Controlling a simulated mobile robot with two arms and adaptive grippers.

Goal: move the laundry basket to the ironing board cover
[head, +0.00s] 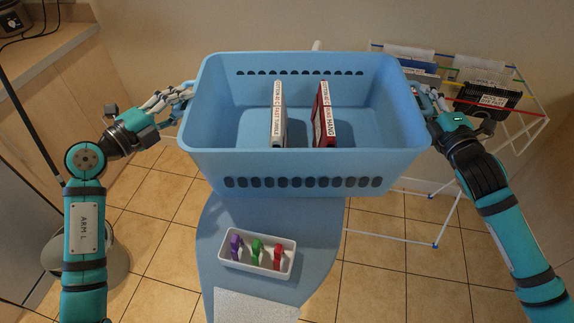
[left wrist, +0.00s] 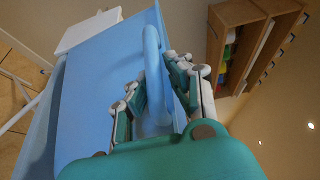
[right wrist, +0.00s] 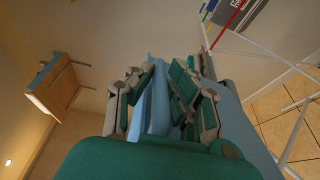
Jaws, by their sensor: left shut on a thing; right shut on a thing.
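The blue laundry basket (head: 305,165) is level in the middle of the head view, over the far part of the blue ironing board cover (head: 320,230). I cannot tell whether its hidden underside touches the cover. My left gripper (head: 184,94) is shut on the basket's left side; the left wrist view shows its fingers on both sides of a blue handle (left wrist: 154,75). My right gripper (head: 427,101) is shut on the right side, and its fingers straddle the blue edge (right wrist: 158,95) in the right wrist view. A white labelled case (head: 278,115) and a red one (head: 324,115) stand inside the basket.
A white tray (head: 228,264) with purple, green and red pieces sits on the near part of the cover. A white textured pad (head: 255,306) lies nearer still. A drying rack (head: 528,110) with labelled items stands at right. A counter (head: 45,50) is at upper left.

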